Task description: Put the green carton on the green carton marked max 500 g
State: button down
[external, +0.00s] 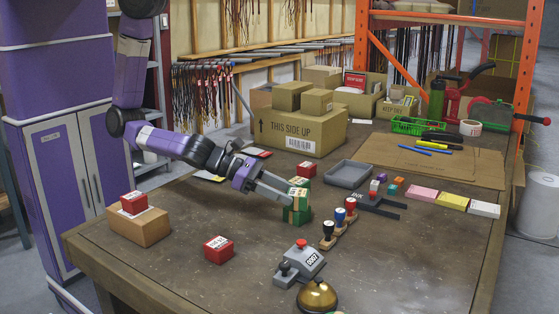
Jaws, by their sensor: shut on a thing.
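My gripper (288,195) reaches in from the left over the table and is shut on the upper green carton (299,184). A second green carton (296,215) is directly below it on the tabletop. The upper carton looks in line with the lower one. I cannot tell whether the two touch or a small gap lies between them. Both show pale bands or labels, too small to read here, so the max 500 g mark cannot be made out. The fingers hide part of the cartons' left side.
Stamps (338,224) stand close to the right of the green cartons, and a grey tray (348,174) lies behind. Red cartons lie at the front (219,250), behind (306,170) and on a brown box (141,227). A brass bell (317,296) is in front. The left-centre tabletop is clear.

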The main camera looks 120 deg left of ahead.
dwell(0.3)
jog(key=c, duration=0.6)
grip_release()
jog(key=shift+f, duration=0.15)
jog(key=shift+c, duration=0.2)
jog(key=shift+r, duration=0.3)
jog(key=v, duration=1.2)
jog(key=shift+b, duration=0.45)
